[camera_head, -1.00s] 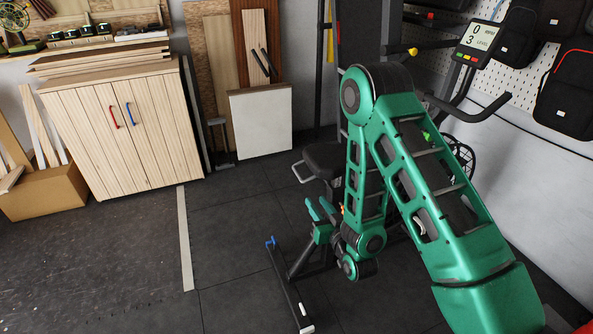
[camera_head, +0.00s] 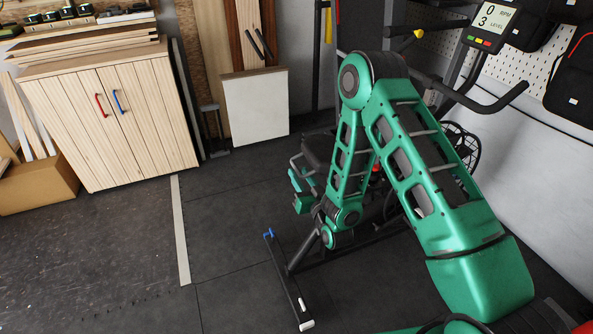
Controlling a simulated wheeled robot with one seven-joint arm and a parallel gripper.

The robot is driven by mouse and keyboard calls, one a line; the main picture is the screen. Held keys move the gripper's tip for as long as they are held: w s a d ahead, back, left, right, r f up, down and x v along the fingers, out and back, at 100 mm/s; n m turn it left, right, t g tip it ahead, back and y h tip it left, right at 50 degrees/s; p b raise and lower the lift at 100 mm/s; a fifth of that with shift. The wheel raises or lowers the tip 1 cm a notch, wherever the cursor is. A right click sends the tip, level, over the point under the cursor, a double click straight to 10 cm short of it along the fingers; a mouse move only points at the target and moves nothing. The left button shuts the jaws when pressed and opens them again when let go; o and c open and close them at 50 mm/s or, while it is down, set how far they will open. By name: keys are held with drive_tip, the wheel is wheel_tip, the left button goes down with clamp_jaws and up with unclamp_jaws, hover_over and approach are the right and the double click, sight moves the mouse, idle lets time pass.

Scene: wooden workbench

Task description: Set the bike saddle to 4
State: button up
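The exercise bike's black saddle (camera_head: 318,150) is in the middle of the head view, partly hidden behind my green arm. The seat post and any height marks are hidden by my arm. The bike's display (camera_head: 492,22) reads 0 and level 3.
A wooden cabinet (camera_head: 110,125) stands at the left, with a cardboard box (camera_head: 38,187) beside it. A white board (camera_head: 255,105) leans on the back wall. The handlebar (camera_head: 495,113) is at the right. Floor left of the bike is clear.

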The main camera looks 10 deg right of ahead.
sight(296, 167)
drive_tip(key=shift+x, duration=1.7)
clamp_jaws()
drive_tip(key=shift+d+r, duration=0.1)
drive_tip(key=shift+r, duration=2.95)
unclamp_jaws()
drive_tip(key=shift+s, duration=0.1)
drive_tip(key=v, duration=1)
drive_tip(key=shift+s, duration=0.3)
